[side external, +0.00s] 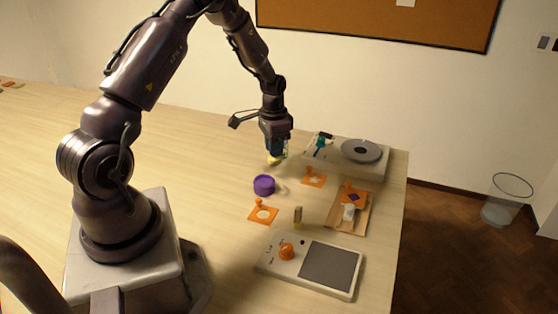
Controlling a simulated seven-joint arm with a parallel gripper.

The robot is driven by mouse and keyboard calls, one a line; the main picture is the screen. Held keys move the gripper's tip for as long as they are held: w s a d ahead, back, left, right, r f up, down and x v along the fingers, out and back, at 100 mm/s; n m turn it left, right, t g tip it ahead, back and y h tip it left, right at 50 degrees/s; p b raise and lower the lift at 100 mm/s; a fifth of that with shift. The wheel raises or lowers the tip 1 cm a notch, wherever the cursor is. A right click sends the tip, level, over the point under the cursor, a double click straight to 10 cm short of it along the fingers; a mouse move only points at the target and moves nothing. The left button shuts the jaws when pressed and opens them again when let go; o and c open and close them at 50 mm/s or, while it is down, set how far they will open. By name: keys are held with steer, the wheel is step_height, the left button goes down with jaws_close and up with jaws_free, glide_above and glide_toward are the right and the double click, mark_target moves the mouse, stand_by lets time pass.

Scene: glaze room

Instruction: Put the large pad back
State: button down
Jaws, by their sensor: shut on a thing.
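My gripper (278,150) points down above the table, behind the purple round tub (264,185). It is shut on a small pale yellow thing (274,160) that shows below the fingers. The fingers hide much of it, and I cannot tell for sure that it is the large pad. I cannot tell whether it touches the table. An orange cut-out plate with a knob (263,216) lies in front of the tub, and a second orange plate (314,182) lies to its right.
A box with a grey disc (361,151) stands at the back right, a green and dark tool (322,142) on it. A brown tray (336,219) holds an orange piece and a white one. A small upright piece (298,216) stands behind a dial panel (287,267).

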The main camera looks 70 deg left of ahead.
steer(key=shift+w+a+f, duration=0.3)
steer(key=shift+w+f, duration=0.1)
steer(key=shift+f, duration=0.2)
steer(key=shift+w+a+f, duration=0.3)
steer(key=shift+w+f, duration=0.1)
steer(key=shift+f, duration=0.2)
steer(key=shift+w+a+f, duration=0.1)
steer(key=shift+w+f, duration=0.05)
steer(key=shift+f, duration=1.55)
steer(key=shift+f, duration=0.15)
steer(key=c, duration=1.1)
jaws_free()
steer(key=shift+o, duration=0.2)
